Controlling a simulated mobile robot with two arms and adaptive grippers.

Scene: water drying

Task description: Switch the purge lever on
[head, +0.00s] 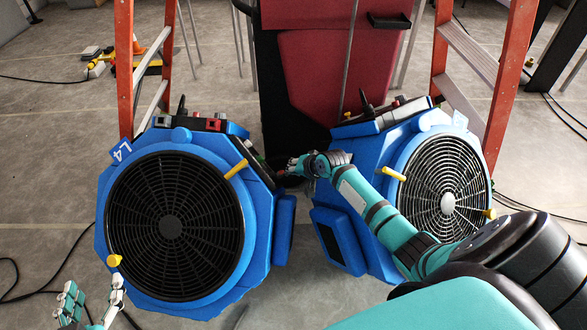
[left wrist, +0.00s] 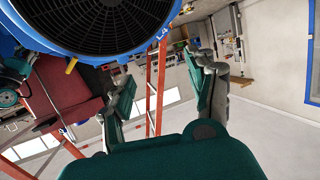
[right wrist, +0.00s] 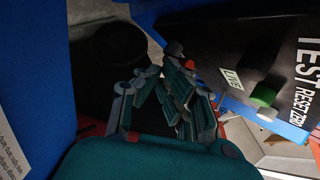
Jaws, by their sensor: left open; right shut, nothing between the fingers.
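No label in view reads purge, so I cannot tell which part is the purge lever. A black panel (right wrist: 278,45) marked TEST, RESET ZERO and LIVE, with a green button (right wrist: 263,96), is right of my right gripper (right wrist: 172,75) in the right wrist view. A small orange-red part (right wrist: 190,64) shows just beyond its fingertips; contact is unclear. In the head view this gripper (head: 290,167) is shut and empty, between the left blue machine (head: 262,215) marked L4 and the right blue machine (head: 345,235). My left gripper (head: 92,298) is open and empty at lower left.
Both machines have black round grilles, yellow handles (head: 236,170) and upright black levers (head: 364,97) on top. A red and black cabinet (head: 310,80) stands behind them. Orange ladders (head: 124,70) flank the scene. Cables (head: 35,293) lie on the floor at left.

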